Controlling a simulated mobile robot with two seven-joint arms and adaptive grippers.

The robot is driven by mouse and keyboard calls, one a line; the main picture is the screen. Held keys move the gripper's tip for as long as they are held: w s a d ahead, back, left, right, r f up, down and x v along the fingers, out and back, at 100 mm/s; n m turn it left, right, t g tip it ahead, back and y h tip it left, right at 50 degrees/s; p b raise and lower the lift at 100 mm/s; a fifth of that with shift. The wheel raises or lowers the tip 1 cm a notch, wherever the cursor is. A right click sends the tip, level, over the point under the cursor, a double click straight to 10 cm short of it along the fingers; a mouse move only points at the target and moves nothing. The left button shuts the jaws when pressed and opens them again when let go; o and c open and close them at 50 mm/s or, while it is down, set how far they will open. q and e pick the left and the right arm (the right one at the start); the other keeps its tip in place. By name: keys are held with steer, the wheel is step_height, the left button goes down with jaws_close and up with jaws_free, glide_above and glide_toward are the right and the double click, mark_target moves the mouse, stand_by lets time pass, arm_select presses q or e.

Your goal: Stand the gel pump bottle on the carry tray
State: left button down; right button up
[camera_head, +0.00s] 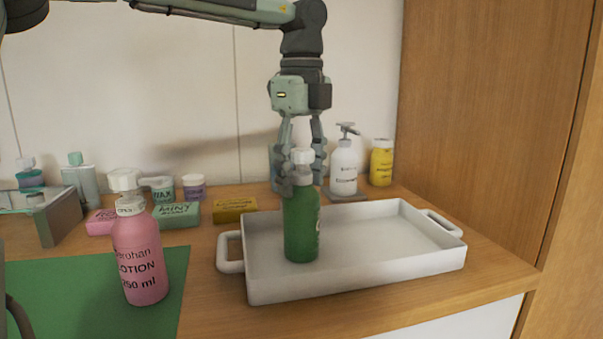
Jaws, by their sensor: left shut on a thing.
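The tray lies on the wooden top and holds nothing else that I see. My right gripper is not in view.
A pink lotion bottle (139,255) stands on a green mat (60,290) left of the tray. Behind are soap boxes (177,215), jars, a white pump bottle (344,167) and a yellow bottle (381,162). A wooden panel (480,120) rises at the right. The tray's right side is clear.

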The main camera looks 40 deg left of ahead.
arm_select(q)
steer(key=c, duration=0.6)
jaws_free()
steer(key=shift+c, duration=0.2)
steer(key=shift+r, duration=0.1)
step_height(320, 180, up, 12)
steer(key=shift+f, duration=0.1)
